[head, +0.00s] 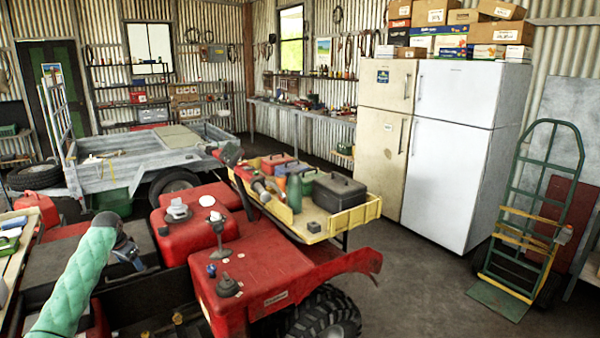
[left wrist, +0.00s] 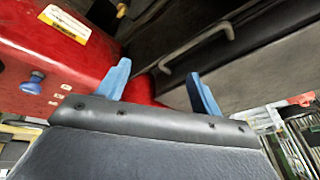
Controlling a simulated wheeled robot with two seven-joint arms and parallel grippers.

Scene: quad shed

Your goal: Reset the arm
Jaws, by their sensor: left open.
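My left arm, in a green padded sleeve, comes in at the lower left of the head view. Its left gripper (head: 132,262) is over the dark area beside the red quad (head: 265,272). In the left wrist view the two blue fingers of the left gripper (left wrist: 160,88) stand apart with nothing between them. Red bodywork (left wrist: 75,75) with a blue knob (left wrist: 33,84) lies to the left there, and a dark panel with a grey handle (left wrist: 200,50) lies beyond the fingers. My right gripper is in neither view.
A yellow tray (head: 330,222) holding cans, bottles and a dark toolbox sits behind the quad's red body. A grey trailer (head: 120,180) stands at the back left. Fridges (head: 450,150) and a green hand truck (head: 535,215) stand at right. Concrete floor (head: 430,290) is clear between.

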